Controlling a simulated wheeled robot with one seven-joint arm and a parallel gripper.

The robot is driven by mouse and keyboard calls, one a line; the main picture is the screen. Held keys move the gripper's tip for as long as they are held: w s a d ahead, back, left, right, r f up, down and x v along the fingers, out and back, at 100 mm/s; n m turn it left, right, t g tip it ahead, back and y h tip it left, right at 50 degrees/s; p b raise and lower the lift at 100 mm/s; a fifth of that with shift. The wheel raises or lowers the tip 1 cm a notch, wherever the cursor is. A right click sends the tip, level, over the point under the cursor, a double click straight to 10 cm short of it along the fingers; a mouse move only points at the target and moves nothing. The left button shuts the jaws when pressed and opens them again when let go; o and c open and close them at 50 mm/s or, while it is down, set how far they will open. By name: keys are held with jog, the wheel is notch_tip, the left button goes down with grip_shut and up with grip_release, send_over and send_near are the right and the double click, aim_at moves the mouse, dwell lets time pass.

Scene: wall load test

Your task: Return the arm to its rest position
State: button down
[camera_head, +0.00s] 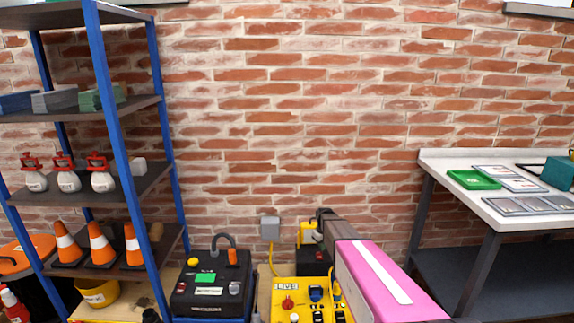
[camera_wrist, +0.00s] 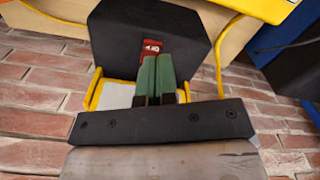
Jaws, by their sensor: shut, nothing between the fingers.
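My gripper (camera_wrist: 157,62) is shut, its two green fingers together with nothing between them. In the wrist view the fingertips are in front of a dark box (camera_wrist: 150,22) with a red label reading OFF (camera_wrist: 151,47). I cannot tell whether they touch it. In the head view my arm (camera_head: 385,280), pink and dark grey, reaches from the lower right toward the brick wall, and its far end is low near a yellow and black device (camera_head: 308,234). My fingers cannot be made out in the head view.
A yellow panel (camera_head: 318,284) marked LIVE, with knobs and switches, is just left of my arm. A black case (camera_head: 210,287) stands farther left, beside a blue-framed shelf rack (camera_head: 115,110) with cones and flasks. A white-topped table (camera_head: 455,160) with trays stands at right.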

jog(key=s+r+m, duration=0.1)
jog(key=s+r, duration=0.3)
jog(key=s, duration=0.5)
jog(key=s+r+m, duration=0.2)
jog(key=s+r, duration=0.3)
jog(key=s, duration=0.5)
jog(key=s+r+m, duration=0.2)
jog(key=s+r, duration=0.2)
jog(key=s, duration=0.5)
jog(key=shift+s+r, duration=0.2)
jog(key=shift+s, duration=0.05)
jog(key=w+f+t, duration=0.1)
jog(key=w+f, duration=0.2)
jog(key=w, duration=0.8)
jog(key=w+f+t, duration=0.1)
jog(key=w+f, duration=0.2)
jog(key=w, duration=0.9)
jog(key=w+a+f+t, duration=0.1)
jog(key=w+f, duration=0.2)
jog(key=w, duration=0.9)
jog(key=x, duration=1.2)
jog(key=shift+s+f, duration=0.15)
jog(key=shift+f, duration=0.8)
